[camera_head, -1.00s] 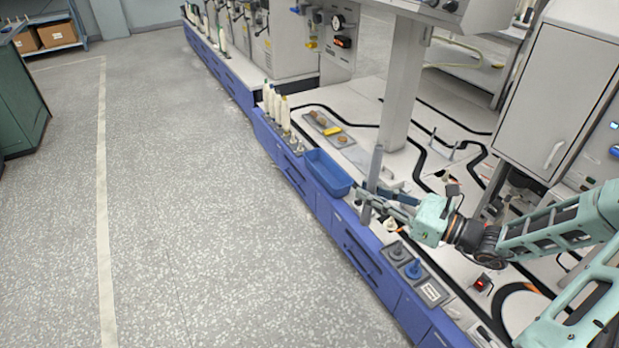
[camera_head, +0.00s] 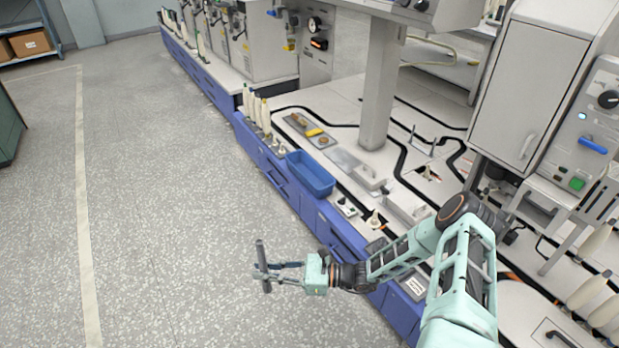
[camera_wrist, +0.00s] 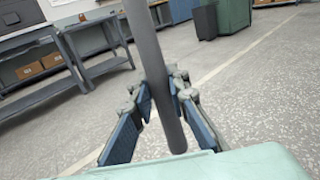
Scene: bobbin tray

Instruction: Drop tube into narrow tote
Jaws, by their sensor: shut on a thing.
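A dark grey tube (camera_head: 262,258) stands roughly upright in the jaws of my gripper (camera_head: 268,268). It is held in the air over the floor, left of the blue-fronted bench. In the wrist view the tube (camera_wrist: 152,60) runs up between the blue finger pads of my gripper (camera_wrist: 160,105), which is shut on it. A blue rectangular tote (camera_head: 312,178), open at the top, rests on the bench's front edge, above and to the right of my gripper. It looks empty. The tube is well apart from it.
The bench (camera_head: 300,205) carries white bobbins (camera_head: 255,108), a grey tray (camera_head: 310,130) with a yellow piece, and small fittings near the tote. A grey post (camera_head: 379,85) rises behind the tote. The floor (camera_head: 160,200) on the left is clear.

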